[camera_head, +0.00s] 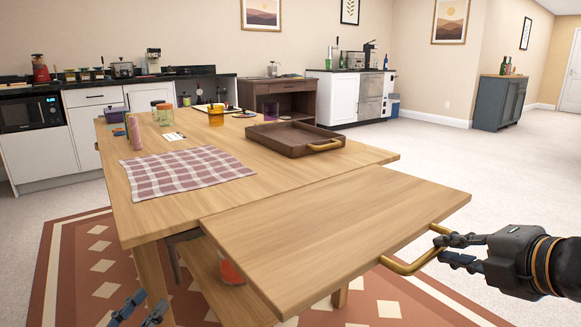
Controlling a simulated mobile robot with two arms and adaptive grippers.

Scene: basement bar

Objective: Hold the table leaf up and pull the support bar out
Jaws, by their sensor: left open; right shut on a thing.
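The wooden table leaf (335,228) extends from the front right of the wooden table (230,207) and looks about level with its top. A brass handle (405,266) is fixed to the leaf's right edge. My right gripper (449,249) is shut on this handle. My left gripper (140,308) is open and empty at the bottom left, in front of the table leg and apart from the leaf; only its fingers show. I cannot make out the support bar; the space under the leaf is mostly hidden.
On the table are a checked cloth (185,171), a brown tray (282,142), an amber mug (216,115) and several jars. A wooden lower shelf (215,272) lies beneath. The table stands on a patterned rug (75,268); open floor is to the right.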

